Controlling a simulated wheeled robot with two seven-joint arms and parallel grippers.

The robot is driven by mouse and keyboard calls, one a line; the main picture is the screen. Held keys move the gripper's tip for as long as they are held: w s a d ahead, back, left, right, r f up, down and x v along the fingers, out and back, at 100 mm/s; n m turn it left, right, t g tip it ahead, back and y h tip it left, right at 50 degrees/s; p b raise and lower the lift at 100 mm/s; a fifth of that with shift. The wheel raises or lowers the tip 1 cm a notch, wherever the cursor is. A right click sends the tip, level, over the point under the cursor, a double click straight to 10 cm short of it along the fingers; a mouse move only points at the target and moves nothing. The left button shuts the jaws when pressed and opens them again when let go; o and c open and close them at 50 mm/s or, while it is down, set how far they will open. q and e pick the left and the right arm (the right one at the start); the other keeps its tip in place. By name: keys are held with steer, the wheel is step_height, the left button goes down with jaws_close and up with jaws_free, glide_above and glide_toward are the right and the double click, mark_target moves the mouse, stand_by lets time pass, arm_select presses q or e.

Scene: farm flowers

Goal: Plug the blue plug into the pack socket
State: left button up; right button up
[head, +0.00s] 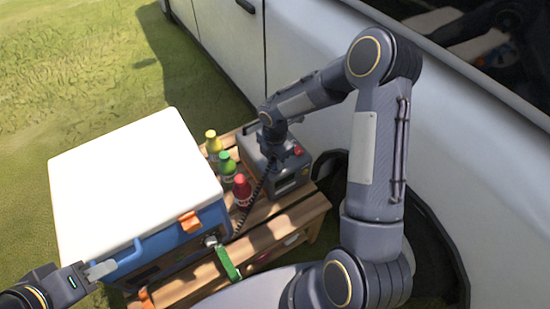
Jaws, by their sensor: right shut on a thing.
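The grey pack (284,172) stands on the wooden slatted table beside the car. My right gripper (272,148) is over the pack's top left part, pointing down and shut. A black coiled cord (261,186) runs from the cooler's front up to this gripper. The blue plug is hidden at the fingertips, and so is the pack socket. I cannot tell whether the plug is in the socket. My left gripper (102,270) is at the lower left, close to the cooler's blue handle. Its jaw opening does not show clearly.
A blue cooler (150,252) with a white lid fills the table's left side. Yellow (212,143), green (227,165) and red (242,190) bottles stand between cooler and pack. A green strap (229,263) hangs in front. The white car (300,40) closes off the back and right.

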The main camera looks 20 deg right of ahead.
steer(key=o, duration=1)
step_height(320, 180, up, 8)
steer(key=shift+f+p, duration=0.1)
steer(key=shift+p, duration=0.8)
